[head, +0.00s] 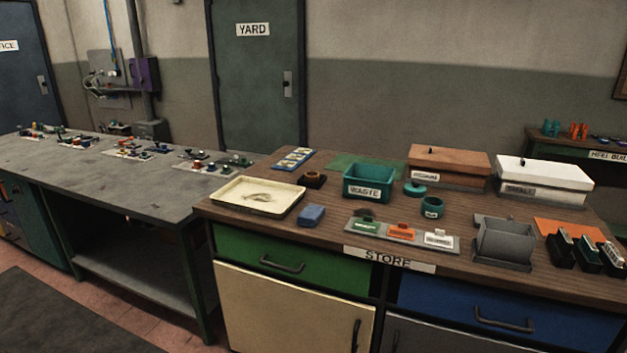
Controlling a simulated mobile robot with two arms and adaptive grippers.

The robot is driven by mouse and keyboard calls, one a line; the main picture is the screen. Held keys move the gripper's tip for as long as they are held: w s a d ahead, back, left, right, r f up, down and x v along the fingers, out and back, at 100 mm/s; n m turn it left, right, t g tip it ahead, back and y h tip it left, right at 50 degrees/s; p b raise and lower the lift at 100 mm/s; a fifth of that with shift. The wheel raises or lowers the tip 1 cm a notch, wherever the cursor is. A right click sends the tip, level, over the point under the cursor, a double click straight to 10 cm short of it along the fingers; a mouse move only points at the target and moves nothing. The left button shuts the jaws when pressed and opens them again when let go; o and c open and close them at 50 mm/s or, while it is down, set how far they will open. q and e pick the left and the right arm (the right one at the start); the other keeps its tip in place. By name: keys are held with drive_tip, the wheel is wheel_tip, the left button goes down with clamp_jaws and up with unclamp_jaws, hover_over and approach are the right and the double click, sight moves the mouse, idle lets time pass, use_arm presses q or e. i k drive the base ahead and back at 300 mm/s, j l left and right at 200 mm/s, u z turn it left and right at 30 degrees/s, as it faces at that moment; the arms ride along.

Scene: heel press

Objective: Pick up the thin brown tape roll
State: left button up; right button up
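A small dark brown ring-shaped roll (313,180) lies on the wooden store counter (330,262), between the cream tray and the green waste bin. It looks like the brown tape roll, but it is too small to tell how thin it is. Two teal rolls are on the same counter, one (415,189) right of the waste bin and one (432,208) nearer the front. Neither of my grippers is in view.
A cream tray (228,201), a green waste bin (347,190) and a blue block (311,216) stand near the brown roll. Brown (448,161) and white (542,178) boxes stand behind. A grey workbench (110,188) with small parts is at left.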

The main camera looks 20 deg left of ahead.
sight(312, 178)
drive_tip(key=i+j+z, duration=0.1)
drive_tip(key=j, duration=0.2)
drive_tip(key=i+j+z, duration=0.2)
drive_tip(key=j, duration=0.45)
drive_tip(key=i+j, duration=0.25)
drive_tip(key=j+z, duration=0.05)
